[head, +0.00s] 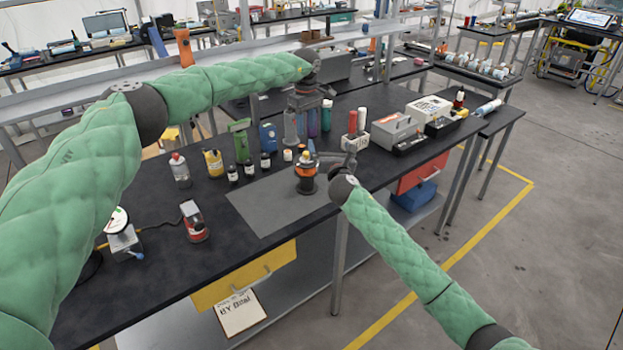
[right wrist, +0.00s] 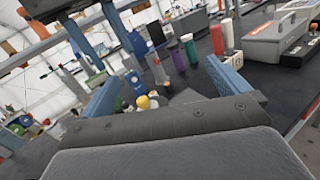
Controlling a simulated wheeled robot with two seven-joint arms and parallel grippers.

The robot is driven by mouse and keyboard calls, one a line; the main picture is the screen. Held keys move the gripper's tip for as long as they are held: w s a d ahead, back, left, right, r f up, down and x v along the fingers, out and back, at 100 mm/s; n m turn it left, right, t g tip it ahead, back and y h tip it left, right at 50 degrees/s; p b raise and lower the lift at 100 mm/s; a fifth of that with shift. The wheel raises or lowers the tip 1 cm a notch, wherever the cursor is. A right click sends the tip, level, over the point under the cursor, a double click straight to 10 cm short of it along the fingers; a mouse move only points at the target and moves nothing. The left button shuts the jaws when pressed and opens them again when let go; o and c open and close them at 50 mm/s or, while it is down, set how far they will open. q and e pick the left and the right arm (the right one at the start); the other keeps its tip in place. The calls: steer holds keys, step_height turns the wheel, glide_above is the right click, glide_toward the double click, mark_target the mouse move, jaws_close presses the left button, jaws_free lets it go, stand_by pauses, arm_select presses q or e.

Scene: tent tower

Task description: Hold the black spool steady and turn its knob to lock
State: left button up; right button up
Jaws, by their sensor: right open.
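The black spool (head: 306,184) with an orange band stands upright on the grey mat near the table's front edge. Its top carries a small yellow-tipped knob (head: 311,149). In the right wrist view the yellow knob (right wrist: 143,102) shows just beyond the gap between the fingers; the spool body is mostly hidden. My right gripper (right wrist: 167,88) is open, with blue fingers spread, and sits close to the right of the spool in the head view. My left gripper (head: 300,128) hangs above and behind the spool, fingers down, apart and empty.
Several small bottles (head: 250,168) stand left of the spool. A rack with red and white tubes (head: 356,138) stands right and behind it. A grey box (head: 394,130) is farther right. The grey mat (head: 262,207) has free room left of the spool. A red-labelled can (head: 194,222) stands farther left.

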mark_target(309, 173)
steer(key=a+f+n, duration=0.1)
steer(key=a+f, duration=0.1)
steer(key=f, duration=0.1)
steer(key=a+f+n, duration=0.1)
steer(key=a+f, duration=0.1)
steer(key=f, duration=0.2)
steer(key=s+a+f+g+y, duration=0.1)
steer(key=a+f, duration=0.1)
steer(key=f, duration=0.1)
steer(key=shift+f+n, duration=0.4)
steer(key=shift+w+a+f, duration=0.1)
steer(key=shift+w+a, duration=0.15)
steer(key=shift+w, duration=1)
steer(key=shift+w+a+r, duration=0.1)
steer(key=shift+w+a, duration=0.1)
steer(key=shift+w, duration=1.05)
steer(key=shift+w+a+f, duration=0.1)
steer(key=shift+w+a, duration=0.15)
steer(key=shift+w, duration=1)
